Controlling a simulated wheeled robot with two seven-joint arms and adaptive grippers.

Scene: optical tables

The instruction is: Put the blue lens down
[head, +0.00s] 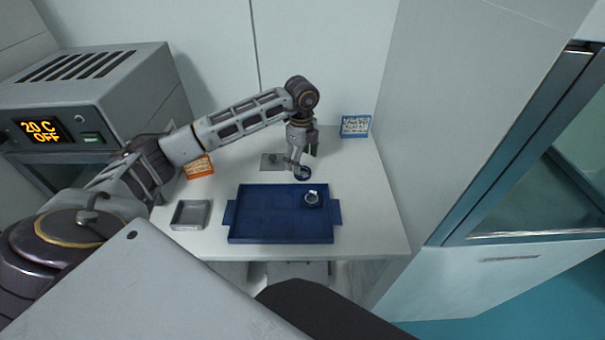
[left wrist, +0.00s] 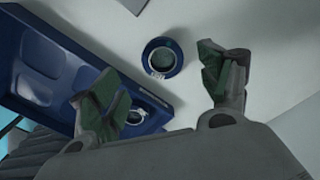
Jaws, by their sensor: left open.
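The blue lens (head: 304,174) is a round blue ring with a dark glassy centre. It lies on the white table just behind the blue tray; in the left wrist view the lens (left wrist: 162,57) sits flat, apart from the tray. My left gripper (head: 303,160) is above it, pointing down. In the left wrist view its fingers (left wrist: 160,76) are spread wide, with nothing between the pads touching the lens. My right gripper is not in view.
The blue tray (head: 262,231) has several compartments; another round piece (head: 313,198) sits in its back right one. A small grey dish (head: 190,214) stands left. An orange sign (head: 198,167) and a blue sign (head: 355,126) stand behind. The table's right side is clear.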

